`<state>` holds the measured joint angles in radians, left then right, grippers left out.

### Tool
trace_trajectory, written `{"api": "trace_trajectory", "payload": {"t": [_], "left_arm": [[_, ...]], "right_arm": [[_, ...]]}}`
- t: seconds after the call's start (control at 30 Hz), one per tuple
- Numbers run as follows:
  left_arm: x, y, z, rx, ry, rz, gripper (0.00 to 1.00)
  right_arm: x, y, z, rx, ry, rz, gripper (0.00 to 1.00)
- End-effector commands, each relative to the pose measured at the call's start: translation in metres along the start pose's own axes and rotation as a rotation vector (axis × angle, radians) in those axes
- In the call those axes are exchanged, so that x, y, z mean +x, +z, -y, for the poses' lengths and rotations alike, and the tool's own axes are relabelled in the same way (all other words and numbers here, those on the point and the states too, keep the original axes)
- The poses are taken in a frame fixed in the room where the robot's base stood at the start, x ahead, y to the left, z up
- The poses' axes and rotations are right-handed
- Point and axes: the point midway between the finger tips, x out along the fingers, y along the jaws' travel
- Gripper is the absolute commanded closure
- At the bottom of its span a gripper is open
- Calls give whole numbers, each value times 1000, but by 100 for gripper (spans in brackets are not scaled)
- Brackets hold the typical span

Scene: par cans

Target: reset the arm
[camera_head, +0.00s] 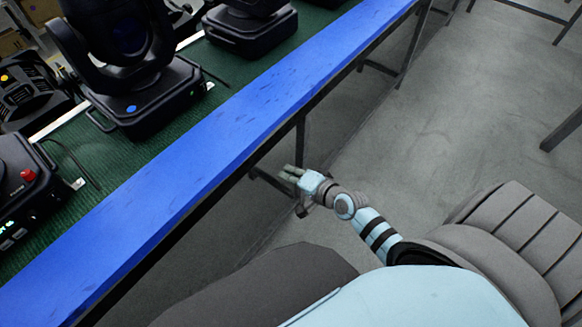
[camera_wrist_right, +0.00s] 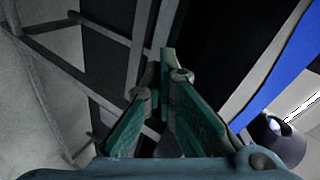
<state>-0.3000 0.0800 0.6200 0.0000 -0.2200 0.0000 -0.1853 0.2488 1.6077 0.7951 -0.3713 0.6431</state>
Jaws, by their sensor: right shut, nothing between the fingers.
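My right gripper (camera_head: 289,173) shows in the head view, at the end of my light-blue and grey right arm, which reaches in from the lower right. It is beside the blue table edge and lower than the tabletop, over the grey floor. In the right wrist view its green-padded fingers (camera_wrist_right: 165,60) come together at the tips. Nothing is held between them. My left gripper and left arm are not seen in the head view.
A table with a blue edge strip (camera_head: 224,135) and green top runs diagonally. Black stage lights (camera_head: 133,95) stand on it, with another at the back (camera_head: 249,30). Metal table legs (camera_head: 303,135) stand near my right gripper. Grey floor (camera_head: 450,120) to the right is mostly clear.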

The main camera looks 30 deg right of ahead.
Motion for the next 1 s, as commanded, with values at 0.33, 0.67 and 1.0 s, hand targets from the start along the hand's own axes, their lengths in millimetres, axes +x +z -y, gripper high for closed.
{"api": "trace_trajectory", "payload": {"t": [0.33,0.67,1.0], "left_arm": [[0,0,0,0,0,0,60],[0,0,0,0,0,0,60],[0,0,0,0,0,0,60]], "right_arm": [[0,1,-4,-8,9,0,100],[0,1,-4,-34,8,-1,100],[-56,59,-251,-809,540,233,100]]}}
